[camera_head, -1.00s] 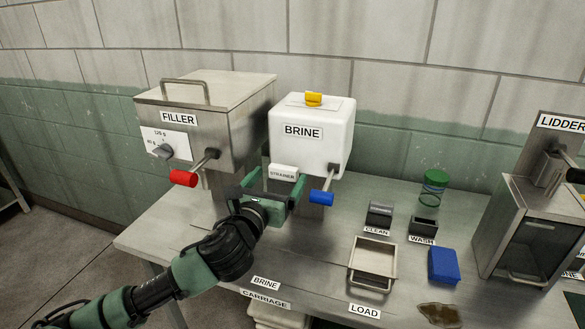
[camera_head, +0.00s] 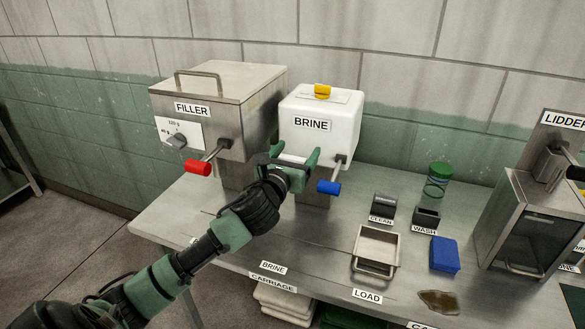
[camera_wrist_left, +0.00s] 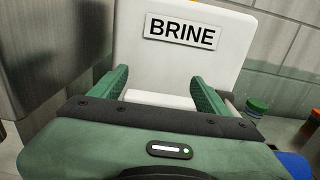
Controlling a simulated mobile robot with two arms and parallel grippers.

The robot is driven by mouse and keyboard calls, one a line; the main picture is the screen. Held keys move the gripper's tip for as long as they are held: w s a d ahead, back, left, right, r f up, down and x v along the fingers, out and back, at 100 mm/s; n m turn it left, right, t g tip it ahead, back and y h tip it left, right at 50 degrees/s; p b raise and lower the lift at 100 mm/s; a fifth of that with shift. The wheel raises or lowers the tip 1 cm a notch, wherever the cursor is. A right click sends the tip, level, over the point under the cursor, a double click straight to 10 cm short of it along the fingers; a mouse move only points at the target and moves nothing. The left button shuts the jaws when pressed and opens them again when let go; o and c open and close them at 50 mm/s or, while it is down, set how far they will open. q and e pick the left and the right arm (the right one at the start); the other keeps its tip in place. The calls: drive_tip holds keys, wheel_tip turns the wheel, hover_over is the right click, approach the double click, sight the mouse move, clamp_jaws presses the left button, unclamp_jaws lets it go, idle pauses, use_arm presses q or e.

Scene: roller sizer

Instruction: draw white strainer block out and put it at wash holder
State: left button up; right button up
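The white strainer block (camera_head: 293,158) sits at the lower front of the white BRINE tank. Its label is hidden behind my gripper in the head view. In the left wrist view the block (camera_wrist_left: 158,98) spans the space between my two green fingers, with no clear gap at either side. My left gripper (camera_head: 296,154) is around the block, one finger on each side, and appears shut on it. The wash holder (camera_head: 427,216) is a small dark box behind the WASH label, right of the CLEAN holder (camera_head: 384,207). My right gripper is not in view.
The blue-handled lever (camera_head: 328,187) is close to the right of my left gripper. The FILLER (camera_head: 210,105) with its red handle stands left. A metal tray (camera_head: 362,240), a blue block (camera_head: 444,254), a green-lidded jar (camera_head: 438,180) and a brown puddle (camera_head: 438,301) are on the table.

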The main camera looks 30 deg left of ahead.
use_arm(q)
drive_tip(key=c, duration=1)
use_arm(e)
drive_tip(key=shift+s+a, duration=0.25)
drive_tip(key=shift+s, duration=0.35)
use_arm(q)
wheel_tip(320, 180, up, 20)
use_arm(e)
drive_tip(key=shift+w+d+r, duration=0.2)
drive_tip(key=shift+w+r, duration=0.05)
